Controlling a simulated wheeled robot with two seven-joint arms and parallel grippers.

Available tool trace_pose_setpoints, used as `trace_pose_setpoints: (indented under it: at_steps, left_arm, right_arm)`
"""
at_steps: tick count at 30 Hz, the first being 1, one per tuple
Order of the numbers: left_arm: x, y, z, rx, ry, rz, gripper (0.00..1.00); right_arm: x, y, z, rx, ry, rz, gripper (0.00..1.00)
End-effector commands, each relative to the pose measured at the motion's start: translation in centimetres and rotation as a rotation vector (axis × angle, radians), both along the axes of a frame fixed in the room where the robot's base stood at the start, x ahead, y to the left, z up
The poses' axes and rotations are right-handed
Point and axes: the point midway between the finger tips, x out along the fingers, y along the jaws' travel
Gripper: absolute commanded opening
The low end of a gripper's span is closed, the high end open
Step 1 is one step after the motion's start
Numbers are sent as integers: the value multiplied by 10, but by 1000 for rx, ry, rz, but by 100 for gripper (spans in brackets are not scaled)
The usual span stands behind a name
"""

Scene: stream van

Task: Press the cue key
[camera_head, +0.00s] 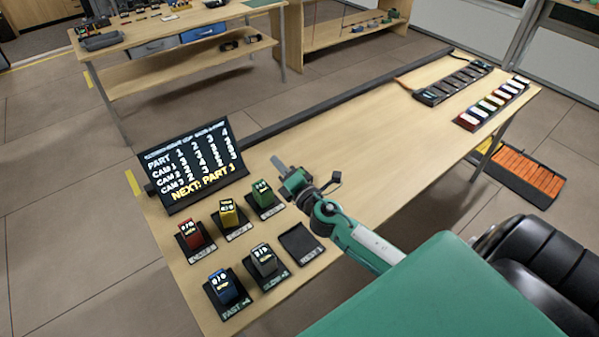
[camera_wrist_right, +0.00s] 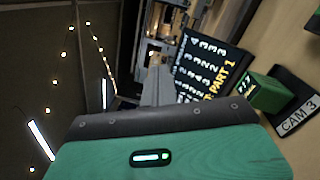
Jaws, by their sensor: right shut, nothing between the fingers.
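I cannot tell which one is the cue key. A flat black pad (camera_head: 301,244) beside them carries no block. A black board (camera_head: 192,165) behind them reads "NEXT: PART 1"; it also shows in the right wrist view (camera_wrist_right: 202,66). My right gripper (camera_head: 277,162) is shut and empty, above the table behind and right of the green block, touching nothing visible. The green block (camera_wrist_right: 270,93) and its "CAM 3" pad show in the right wrist view.
The table (camera_head: 370,150) is clear in its middle. A dark strip (camera_head: 453,82) and a row of coloured pieces (camera_head: 491,103) lie at its far right end. A black chair (camera_head: 545,265) stands at the right. Another table (camera_head: 180,40) stands behind.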

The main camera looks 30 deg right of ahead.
Motion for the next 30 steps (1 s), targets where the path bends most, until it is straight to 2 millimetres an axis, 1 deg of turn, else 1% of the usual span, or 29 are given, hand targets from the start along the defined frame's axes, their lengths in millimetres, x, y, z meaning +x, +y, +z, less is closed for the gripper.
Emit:
trace_pose_setpoints:
  at_steps: [1,4,8,9,11,12,14,15,17,18,21,24,25,27,30]
  left_arm:
    - [0,0,0,0,0,0,64]
    - [0,0,1,0,0,0,64]
    - [0,0,1,0,0,0,64]
    - [0,0,1,0,0,0,64]
    - [0,0,1,0,0,0,64]
    - [0,0,1,0,0,0,64]
    - [0,0,1,0,0,0,64]
    - [0,0,2,0,0,0,64]
    - [0,0,2,0,0,0,64]
    - [0,0,2,0,0,0,64]
    - [0,0,2,0,0,0,64]
    - [0,0,2,0,0,0,64]
    - [0,0,2,0,0,0,64]
    - [0,0,2,0,0,0,64]
    - [0,0,2,0,0,0,64]
  right_arm:
    - [10,4,7,-122,-30,52,0]
    - [26,14,12,-378,-76,158,0]
    - [43,18,6,-716,-105,290,0]
    - [48,17,2,-820,-105,330,0]
    - [55,12,-5,-976,-99,387,0]
    - [60,7,-11,-1080,-89,426,0]
    - [66,-4,-20,-1231,-68,482,0]
    - [71,-15,-27,-1331,-46,519,0]
    - [76,-32,-35,-1472,-8,571,0]
    - [79,-44,-40,-1557,22,603,0]
    - [85,-77,-50,-1738,102,676,0]
    - [87,-105,-55,-1865,176,732,0]
    - [87,-111,-56,-1891,195,744,0]
    - [87,-123,-58,-1935,228,766,0]
    - [87,-131,-59,-1969,252,783,0]
